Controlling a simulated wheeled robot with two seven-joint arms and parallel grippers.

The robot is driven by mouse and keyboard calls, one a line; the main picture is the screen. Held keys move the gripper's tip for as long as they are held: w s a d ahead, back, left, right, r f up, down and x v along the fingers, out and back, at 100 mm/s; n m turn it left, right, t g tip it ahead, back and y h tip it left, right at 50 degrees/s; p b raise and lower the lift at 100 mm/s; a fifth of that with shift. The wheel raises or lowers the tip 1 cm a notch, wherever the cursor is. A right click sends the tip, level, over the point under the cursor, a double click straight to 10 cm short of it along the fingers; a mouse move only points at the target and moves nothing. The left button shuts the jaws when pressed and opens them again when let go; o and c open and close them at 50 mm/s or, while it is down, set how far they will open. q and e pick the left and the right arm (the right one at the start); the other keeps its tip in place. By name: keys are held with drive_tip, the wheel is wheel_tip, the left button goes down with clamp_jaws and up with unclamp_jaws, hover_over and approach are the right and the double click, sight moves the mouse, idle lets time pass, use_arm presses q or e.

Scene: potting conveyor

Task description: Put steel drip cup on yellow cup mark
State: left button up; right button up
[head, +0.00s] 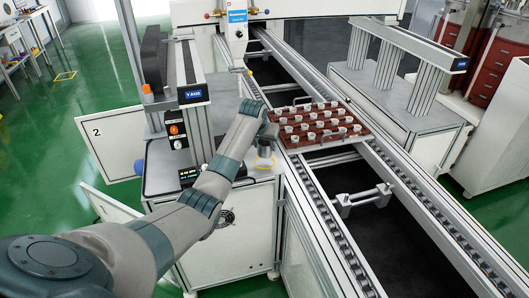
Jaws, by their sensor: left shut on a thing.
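The steel drip cup (264,149) is a small grey cup at the right end of the grey bench top, beside the conveyor. My left gripper (266,139) comes down over it from above and is shut on it. The fingers and wrist hide part of the cup. The yellow cup mark (264,164) shows as a thin yellow ring on the bench top just below the cup in the picture. I cannot tell whether the cup touches the bench or hangs slightly above it. My right gripper is out of view.
A red-brown tray (345,138) with several small white pots sits on the conveyor rails just right of my gripper. A black control box (188,177) stands on the bench to the left. A dispensing head (236,30) hangs above the conveyor at the back.

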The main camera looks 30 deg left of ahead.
sight(264, 152)
use_arm(q)
wheel_tip(264, 152, down, 3)
drive_tip(key=shift+r+p, duration=0.1)
drive_tip(key=shift+p, duration=0.6)
drive_tip(key=shift+f, duration=0.5)
drive_tip(key=shift+f, duration=0.15)
drive_tip(key=o, duration=1.1)
drive_tip(key=shift+c, duration=0.2)
